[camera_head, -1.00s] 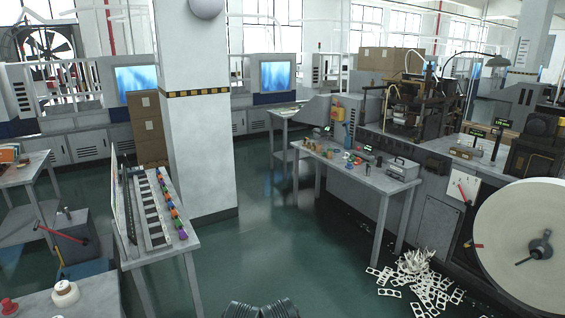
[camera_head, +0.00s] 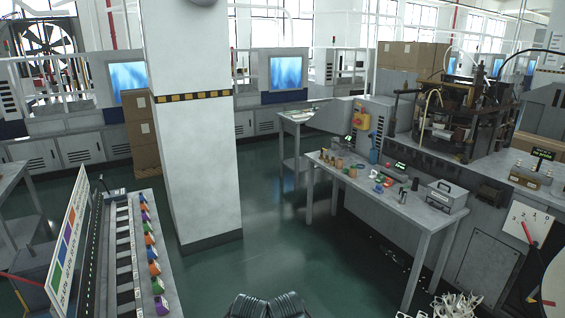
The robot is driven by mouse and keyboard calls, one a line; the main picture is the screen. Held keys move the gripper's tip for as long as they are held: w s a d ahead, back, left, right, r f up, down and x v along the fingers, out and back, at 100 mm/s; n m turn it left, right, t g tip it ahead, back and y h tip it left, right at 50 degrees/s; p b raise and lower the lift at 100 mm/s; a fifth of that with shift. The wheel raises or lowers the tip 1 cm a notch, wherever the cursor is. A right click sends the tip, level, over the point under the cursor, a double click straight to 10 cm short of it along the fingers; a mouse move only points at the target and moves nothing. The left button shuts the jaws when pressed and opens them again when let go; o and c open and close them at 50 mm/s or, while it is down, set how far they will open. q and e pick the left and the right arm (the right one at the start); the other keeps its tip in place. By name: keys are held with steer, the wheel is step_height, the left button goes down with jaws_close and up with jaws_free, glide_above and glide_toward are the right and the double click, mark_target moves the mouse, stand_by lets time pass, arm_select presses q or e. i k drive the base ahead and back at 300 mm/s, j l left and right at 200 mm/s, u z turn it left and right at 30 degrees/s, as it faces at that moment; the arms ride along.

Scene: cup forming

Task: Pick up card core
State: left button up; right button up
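Several small brown and tan cylinders stand on the grey worktable (camera_head: 395,208) at the right of the middle. They look like cardboard cores, one of them at the table's left part (camera_head: 338,164), but they are too small to tell which is the card core. Neither of my grippers shows; only dark ribbed shapes appear at the bottom edge, and no fingertips can be seen.
A white pillar (camera_head: 190,120) stands left of the worktable. A narrow table (camera_head: 165,240) with coloured blocks (camera_head: 152,253) is at the left. A grey metal box (camera_head: 446,197) sits on the worktable's right end. White scrap (camera_head: 458,305) lies at lower right. Green floor (camera_head: 290,235) between is clear.

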mark_target(340, 164)
steer(key=i, duration=3.7)
steer(key=i+z, duration=0.15)
steer(key=z, duration=1.8)
